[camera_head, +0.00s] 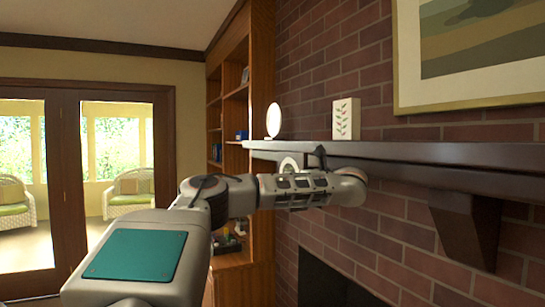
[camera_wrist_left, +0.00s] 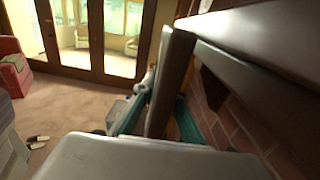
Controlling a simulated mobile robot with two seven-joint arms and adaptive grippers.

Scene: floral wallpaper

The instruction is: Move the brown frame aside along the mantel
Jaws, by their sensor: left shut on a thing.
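The brown frame (camera_wrist_left: 169,78) shows in the left wrist view as a narrow upright brown slab, seen nearly edge-on. My left gripper (camera_wrist_left: 158,115) is shut on it, with a teal-edged finger on each side. The frame stands close beside the mantel's edge in that view; I cannot tell whether it touches the mantel. The dark mantel (camera_head: 450,158) runs along the brick wall in the head view, and it also shows in the left wrist view (camera_wrist_left: 265,35). In the head view my left wrist hides the gripper's fingers. My right gripper is not in view.
A white oval object (camera_head: 273,120) and a white box with a leaf pattern (camera_head: 346,118) stand at the mantel's far left part. A large framed picture (camera_head: 470,103) hangs above. The mantel's visible top to the right looks clear. A dark bracket (camera_head: 466,228) sits beneath.

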